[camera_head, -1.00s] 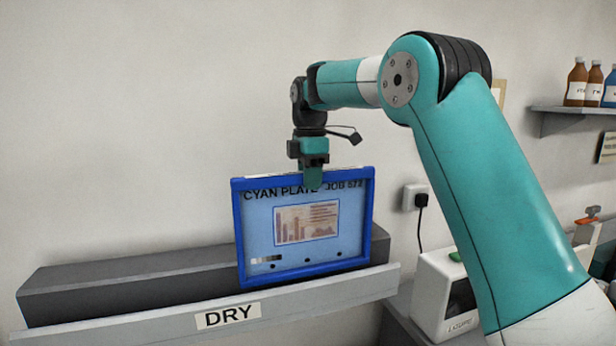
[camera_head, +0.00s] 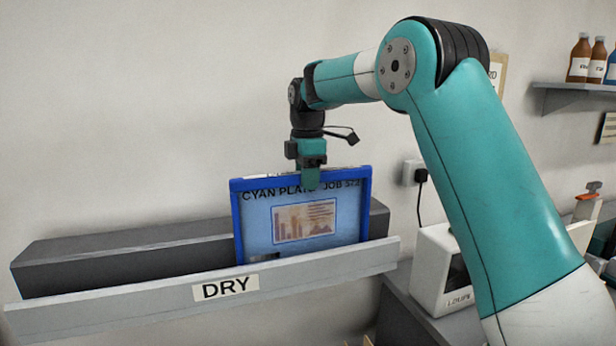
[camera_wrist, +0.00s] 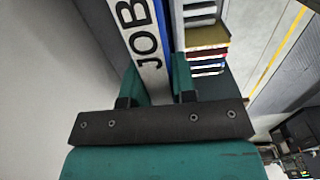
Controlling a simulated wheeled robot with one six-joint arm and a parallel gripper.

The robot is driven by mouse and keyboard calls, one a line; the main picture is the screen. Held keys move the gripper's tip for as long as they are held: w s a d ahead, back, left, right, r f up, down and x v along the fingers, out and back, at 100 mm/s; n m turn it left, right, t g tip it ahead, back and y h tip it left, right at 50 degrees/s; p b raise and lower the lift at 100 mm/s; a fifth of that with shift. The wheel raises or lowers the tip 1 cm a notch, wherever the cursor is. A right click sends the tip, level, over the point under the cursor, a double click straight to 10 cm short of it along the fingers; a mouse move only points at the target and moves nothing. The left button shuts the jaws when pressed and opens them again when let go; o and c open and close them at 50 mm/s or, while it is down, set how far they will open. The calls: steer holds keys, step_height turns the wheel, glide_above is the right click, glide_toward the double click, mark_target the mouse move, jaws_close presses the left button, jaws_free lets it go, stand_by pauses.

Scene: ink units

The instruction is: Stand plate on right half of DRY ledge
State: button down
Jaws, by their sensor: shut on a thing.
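The cyan plate (camera_head: 262,214) has a blue frame and a printed chart, and stands upright at the right half of the DRY ledge (camera_head: 130,310). Its lower part is hidden behind the ledge's front lip, so I cannot tell whether its bottom edge touches the ledge floor. My gripper (camera_head: 310,180) is shut on the plate's top edge, right of its middle. In the wrist view the plate's top edge (camera_wrist: 150,62), lettered JOB, lies between my two fingers (camera_wrist: 158,90).
A dark grey block (camera_head: 120,258) runs along the ledge behind the plate. The left half of the ledge is free. A white device (camera_head: 438,270) stands to the right, below a wall socket (camera_head: 413,173). A shelf with bottles (camera_head: 578,62) is at upper right.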

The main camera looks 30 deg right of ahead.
steer(key=shift+f, duration=0.4)
stand_by(0.3)
steer(key=c, duration=0.8)
jaws_free()
steer(key=shift+c, duration=0.2)
step_height(320, 180, up, 18)
steer(key=p, duration=0.2)
steer(key=shift+f, duration=0.25)
steer(key=shift+r, duration=0.1)
step_height(320, 180, up, 5)
steer(key=p, duration=0.6)
